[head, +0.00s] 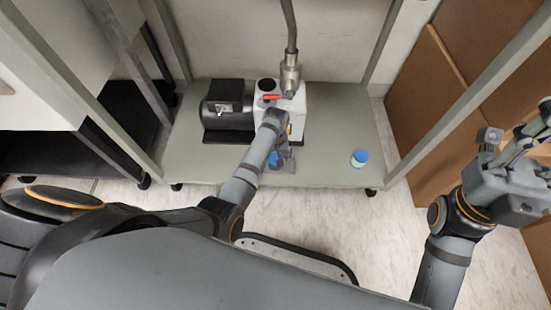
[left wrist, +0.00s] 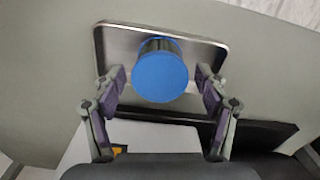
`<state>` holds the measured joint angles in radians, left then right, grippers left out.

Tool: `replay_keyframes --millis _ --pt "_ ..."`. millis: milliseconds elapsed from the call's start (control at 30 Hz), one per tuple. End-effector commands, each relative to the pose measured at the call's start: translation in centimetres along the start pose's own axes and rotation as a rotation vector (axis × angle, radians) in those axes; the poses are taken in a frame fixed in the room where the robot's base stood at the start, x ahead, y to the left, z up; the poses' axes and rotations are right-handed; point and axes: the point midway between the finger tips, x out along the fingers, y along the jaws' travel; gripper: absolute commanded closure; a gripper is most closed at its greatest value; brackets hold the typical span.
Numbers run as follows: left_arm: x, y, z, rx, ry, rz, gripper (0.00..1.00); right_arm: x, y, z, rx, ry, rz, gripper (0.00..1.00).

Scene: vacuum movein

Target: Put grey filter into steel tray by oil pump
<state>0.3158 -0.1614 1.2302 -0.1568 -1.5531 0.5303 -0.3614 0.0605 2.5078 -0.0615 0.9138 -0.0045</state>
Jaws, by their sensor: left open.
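The grey filter (left wrist: 158,75), with a round blue top and a dark ribbed side, stands on the steel tray (left wrist: 112,60) in the left wrist view. In the head view its blue top (head: 273,160) is partly hidden by my left arm. The steel tray (head: 290,166) lies in front of the white and black oil pump (head: 297,107). My left gripper (left wrist: 162,82) is open, with one finger on each side of the filter and gaps visible beside it. My right gripper (head: 518,145) is raised at the far right, away from the tray; its finger opening is unclear.
A small blue-topped container (head: 360,157) stands on the green-grey shelf (head: 335,120) to the right. A hose (head: 290,35) comes down to the pump. Frame posts flank the shelf, and cardboard boxes (head: 435,100) stand at the right. The shelf's right part is mostly clear.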

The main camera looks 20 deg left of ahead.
Motion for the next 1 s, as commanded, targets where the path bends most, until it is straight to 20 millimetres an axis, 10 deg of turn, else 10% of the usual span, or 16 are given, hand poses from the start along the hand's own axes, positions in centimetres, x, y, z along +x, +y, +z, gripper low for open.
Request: replay_keyframes --millis 400,1000 --pt "-9.8 0.0 0.0 0.0 0.001 0.001 0.26 6.0 0.9 -0.9 0.037 0.012 0.006 0.65" --pt "-10.5 0.0 0.0 0.0 0.001 0.0 0.26 6.0 0.9 -0.8 0.043 0.006 0.0 0.65"
